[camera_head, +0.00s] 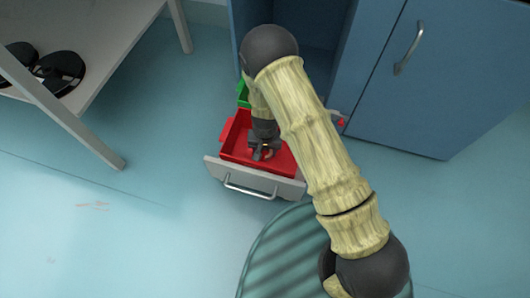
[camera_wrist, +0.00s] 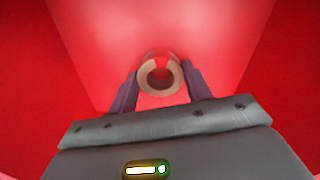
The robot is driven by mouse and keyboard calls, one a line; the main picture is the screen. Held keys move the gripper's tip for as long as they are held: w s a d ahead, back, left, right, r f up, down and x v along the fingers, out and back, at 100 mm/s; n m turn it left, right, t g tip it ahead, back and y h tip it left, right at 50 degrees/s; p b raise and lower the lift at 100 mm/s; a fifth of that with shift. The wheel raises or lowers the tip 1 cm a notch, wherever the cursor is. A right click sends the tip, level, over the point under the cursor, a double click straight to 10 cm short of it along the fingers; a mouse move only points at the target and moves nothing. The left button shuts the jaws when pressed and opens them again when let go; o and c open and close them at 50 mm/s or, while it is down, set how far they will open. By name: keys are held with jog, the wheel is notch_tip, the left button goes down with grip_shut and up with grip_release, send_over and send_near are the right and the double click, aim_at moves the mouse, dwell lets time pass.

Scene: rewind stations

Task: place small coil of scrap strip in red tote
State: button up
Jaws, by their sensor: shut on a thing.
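The small coil of scrap strip (camera_wrist: 142,80) shows in the wrist view as a tan ring with an open centre, held between the two fingers of my gripper (camera_wrist: 160,85). Red walls and a red floor surround it there. In the head view my gripper (camera_head: 262,153) points down inside the red tote (camera_head: 230,139), which sits in an open drawer. The coil is small in that view and partly hidden by my gripper. I cannot tell whether the coil touches the tote floor.
The drawer front (camera_head: 228,178) is pale with a metal handle. A green tote (camera_head: 243,94) stands behind the red one. A blue cabinet door (camera_head: 440,70) is at the right, and a table (camera_head: 95,30) with dark reels is at the upper left. Open floor lies at the left.

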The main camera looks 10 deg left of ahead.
aim_at(265, 152)
jog(key=shift+f, duration=0.3)
jog(key=o, duration=1.1)
notch_tip(265, 152, up, 12)
jog(key=p, duration=0.9)
jog(key=shift+r, duration=0.15)
